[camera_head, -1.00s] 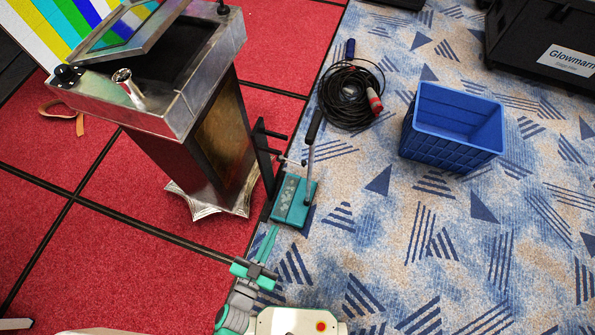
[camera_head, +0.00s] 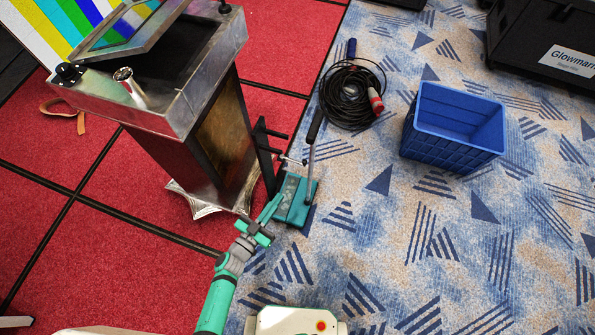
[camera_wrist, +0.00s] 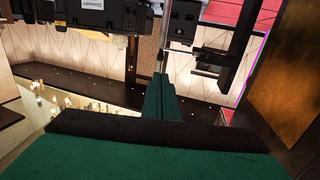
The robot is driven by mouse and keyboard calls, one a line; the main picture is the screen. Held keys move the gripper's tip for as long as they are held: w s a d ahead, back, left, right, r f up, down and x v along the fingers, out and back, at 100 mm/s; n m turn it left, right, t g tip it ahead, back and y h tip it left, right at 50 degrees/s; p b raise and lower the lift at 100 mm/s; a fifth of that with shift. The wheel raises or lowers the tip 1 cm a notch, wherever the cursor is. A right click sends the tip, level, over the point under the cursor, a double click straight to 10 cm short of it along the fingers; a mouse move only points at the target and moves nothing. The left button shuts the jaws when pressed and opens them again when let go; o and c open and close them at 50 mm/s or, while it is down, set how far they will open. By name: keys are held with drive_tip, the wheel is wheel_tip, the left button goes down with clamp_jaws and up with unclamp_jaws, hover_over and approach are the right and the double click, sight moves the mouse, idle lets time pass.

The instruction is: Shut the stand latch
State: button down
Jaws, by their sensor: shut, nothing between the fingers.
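The stand latch is a teal base block (camera_head: 294,208) on the carpet beside the lectern, with an upright metal lever (camera_head: 310,160) topped by a black grip (camera_head: 315,125). A small rod with a light tip sticks out beside the lever, near a black bracket (camera_head: 265,155). My gripper (camera_head: 272,206) is shut and empty, its green fingers over the left edge of the teal base in the head view; I cannot tell whether they touch it. In the wrist view the shut fingers (camera_wrist: 160,98) point at dark and metal parts that I cannot clearly identify.
A metal lectern (camera_head: 205,130) stands close on the left, on red carpet tiles. A coiled black cable (camera_head: 350,97) lies behind the latch. A blue crate (camera_head: 452,150) stands to the right. Patterned carpet in front and right is clear.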

sight(303, 164)
drive_tip(key=shift+w, duration=0.1)
drive_tip(key=x, duration=1.3)
drive_tip(key=shift+w+d, duration=0.2)
drive_tip(key=shift+w, duration=0.2)
drive_tip(key=shift+w+d, duration=0.1)
drive_tip(key=shift+d, duration=0.05)
